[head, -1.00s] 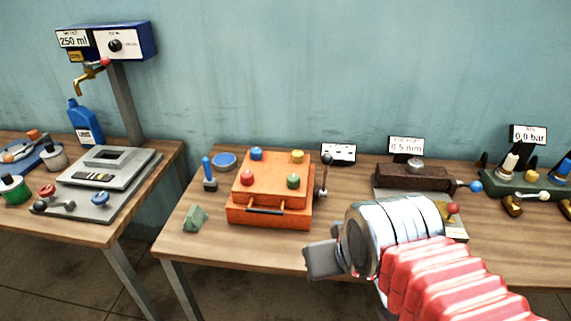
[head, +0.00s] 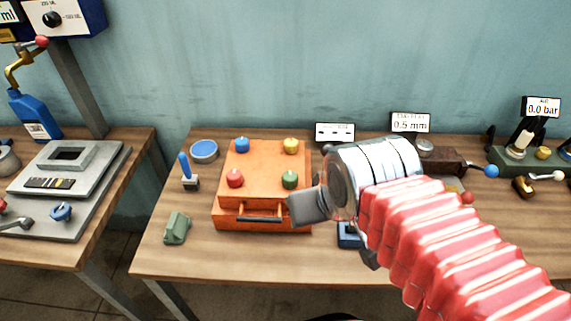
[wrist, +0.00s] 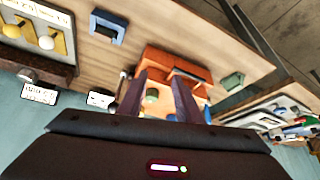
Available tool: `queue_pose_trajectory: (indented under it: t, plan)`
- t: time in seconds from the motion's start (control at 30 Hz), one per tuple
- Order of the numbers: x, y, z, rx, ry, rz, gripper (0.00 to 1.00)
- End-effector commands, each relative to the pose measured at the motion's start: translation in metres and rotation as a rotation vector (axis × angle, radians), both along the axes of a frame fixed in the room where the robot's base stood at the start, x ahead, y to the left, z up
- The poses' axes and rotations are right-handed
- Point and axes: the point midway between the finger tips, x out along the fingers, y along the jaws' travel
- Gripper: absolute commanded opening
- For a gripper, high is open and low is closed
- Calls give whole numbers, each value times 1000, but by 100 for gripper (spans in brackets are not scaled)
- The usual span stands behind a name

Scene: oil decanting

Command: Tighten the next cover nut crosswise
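The orange box (head: 262,170) stands on the middle table, with a cover carrying four coloured nuts. The blue nut (head: 242,145) is back left, the yellow nut (head: 291,146) back right, the red nut (head: 235,178) front left and the green nut (head: 290,179) front right. My gripper (head: 300,208) is at the box's front right corner, close to the green nut. In the wrist view, my two dark fingers (wrist: 161,90) stand apart, with the green nut (wrist: 152,95) showing in the gap beyond them. Nothing is held. How tight each nut is cannot be seen.
A blue-handled tool (head: 188,172), a blue round tin (head: 204,151) and a green block (head: 177,228) lie left of the box. A small blue frame (head: 348,236) lies right of it. A gauge block with a 0.5 mm display (head: 410,123) stands further right.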

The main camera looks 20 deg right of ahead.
Motion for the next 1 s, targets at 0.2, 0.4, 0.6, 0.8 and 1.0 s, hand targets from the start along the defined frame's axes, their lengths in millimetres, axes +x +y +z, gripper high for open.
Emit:
queue_pose_trajectory:
  t: [0.2, 0.4, 0.6, 0.8, 1.0]
  plan:
    - [0, 0, 0, 0, 0, 0, 31]
    - [0, 0, 1, -1, 1, 3, 38]
    - [10, -3, 10, -29, 31, 59, 51]
    - [35, -4, 30, -95, 107, 206, 51]
    - [66, -4, 48, -161, 195, 389, 51]
